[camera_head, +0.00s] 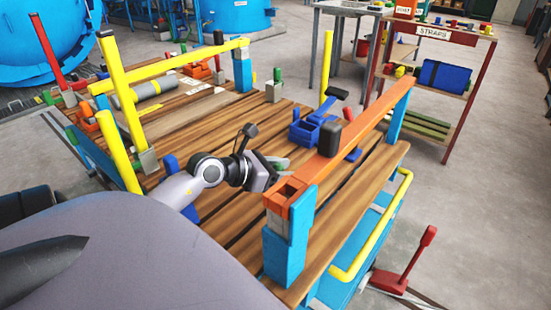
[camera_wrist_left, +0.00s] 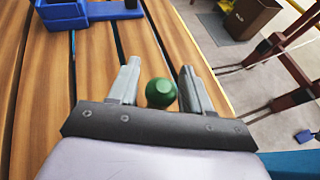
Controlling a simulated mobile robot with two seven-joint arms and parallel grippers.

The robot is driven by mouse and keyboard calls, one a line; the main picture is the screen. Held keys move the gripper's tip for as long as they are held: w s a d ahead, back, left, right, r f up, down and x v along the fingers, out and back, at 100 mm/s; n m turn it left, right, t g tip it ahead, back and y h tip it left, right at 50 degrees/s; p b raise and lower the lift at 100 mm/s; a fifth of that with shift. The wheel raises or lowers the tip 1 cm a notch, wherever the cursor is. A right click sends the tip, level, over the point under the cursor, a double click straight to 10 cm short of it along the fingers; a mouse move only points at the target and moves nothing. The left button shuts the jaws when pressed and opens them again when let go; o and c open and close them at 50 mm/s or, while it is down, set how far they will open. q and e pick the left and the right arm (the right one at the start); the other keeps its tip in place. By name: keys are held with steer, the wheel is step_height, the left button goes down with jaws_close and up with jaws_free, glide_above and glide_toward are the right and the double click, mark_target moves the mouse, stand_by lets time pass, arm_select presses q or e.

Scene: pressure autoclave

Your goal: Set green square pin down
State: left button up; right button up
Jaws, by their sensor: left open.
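My left gripper (camera_head: 277,165) reaches over the slatted wooden deck (camera_head: 225,125), beside the orange beam. In the left wrist view its two grey fingers (camera_wrist_left: 160,72) are spread apart. In the head view only a bit of green (camera_head: 283,162) shows behind the gripper. My right gripper is not in view.
An orange beam (camera_head: 345,130) on blue posts runs along the deck's right side, carrying a dark block (camera_head: 327,135). A blue bin (camera_head: 305,133) lies beyond the gripper. Yellow posts (camera_head: 122,90) rise at left. A straps shelf (camera_head: 433,32) stands off the deck.

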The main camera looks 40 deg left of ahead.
arm_select(q)
steer(key=shift+s+a+r, duration=0.2)
steer(key=shift+s+r, duration=0.1)
steer(key=shift+s, duration=0.25)
steer(key=v, duration=1)
steer(key=shift+s, duration=0.4)
steer(key=shift+a+r, duration=0.1)
